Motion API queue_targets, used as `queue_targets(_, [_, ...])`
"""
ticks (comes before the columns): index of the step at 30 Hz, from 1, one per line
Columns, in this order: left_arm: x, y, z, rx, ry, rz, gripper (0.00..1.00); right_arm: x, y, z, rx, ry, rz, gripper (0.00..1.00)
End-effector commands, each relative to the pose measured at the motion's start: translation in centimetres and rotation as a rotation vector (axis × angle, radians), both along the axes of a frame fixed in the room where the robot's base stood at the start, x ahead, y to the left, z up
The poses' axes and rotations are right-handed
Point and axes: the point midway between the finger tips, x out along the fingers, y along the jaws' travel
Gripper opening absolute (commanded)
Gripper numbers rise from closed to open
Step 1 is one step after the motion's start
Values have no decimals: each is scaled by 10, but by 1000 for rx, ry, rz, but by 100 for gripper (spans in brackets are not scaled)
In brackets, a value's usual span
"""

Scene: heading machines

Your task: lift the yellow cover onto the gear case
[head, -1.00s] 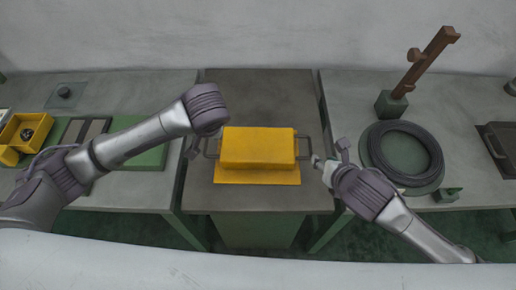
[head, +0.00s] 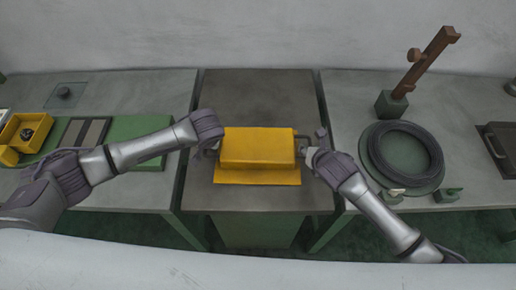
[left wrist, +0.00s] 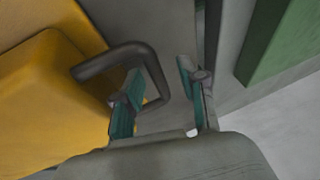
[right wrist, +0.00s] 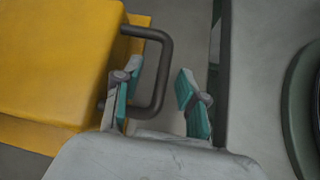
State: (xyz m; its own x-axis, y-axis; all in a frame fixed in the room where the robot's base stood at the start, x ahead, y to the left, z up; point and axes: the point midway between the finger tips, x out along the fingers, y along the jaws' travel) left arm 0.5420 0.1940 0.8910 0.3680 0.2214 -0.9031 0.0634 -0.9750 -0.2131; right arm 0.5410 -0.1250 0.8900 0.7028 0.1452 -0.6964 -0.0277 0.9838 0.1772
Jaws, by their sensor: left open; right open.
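The yellow cover (head: 257,147) is a block with a wide flange, resting on the grey middle bench, with a dark U-shaped handle at each side. My left gripper (left wrist: 160,95) is open at the left handle (left wrist: 155,72); one finger lies inside the loop and the other outside, with the bar between them. My right gripper (right wrist: 157,95) is open at the right handle (right wrist: 164,65), likewise with one finger on each side of its bar. Neither is closed on a handle. I cannot make out a separate gear case. In the head view my wrists partly hide both handles.
The middle bench (head: 257,95) is clear behind the cover. A black cable coil (head: 405,125) and a brown post (head: 425,60) on a green block are on the right bench. A yellow bin (head: 28,130) stands on the left bench. Narrow gaps separate the benches.

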Motion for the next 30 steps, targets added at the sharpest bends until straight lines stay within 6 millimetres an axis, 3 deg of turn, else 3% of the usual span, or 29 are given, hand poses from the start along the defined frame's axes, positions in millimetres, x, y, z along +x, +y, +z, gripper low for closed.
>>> queue_targets(9, [1, 0, -1, -1, -1, -1, 40, 1, 0, -1, 0, 0, 0, 40])
queue_targets(16, [1, 0, -1, -1, -1, -1, 1, 1, 0, -1, 0, 0, 0, 1])
queue_targets(30, [1, 0, -1, 0, 0, 0, 0, 1, 0, -1, -1, 1, -1, 0])
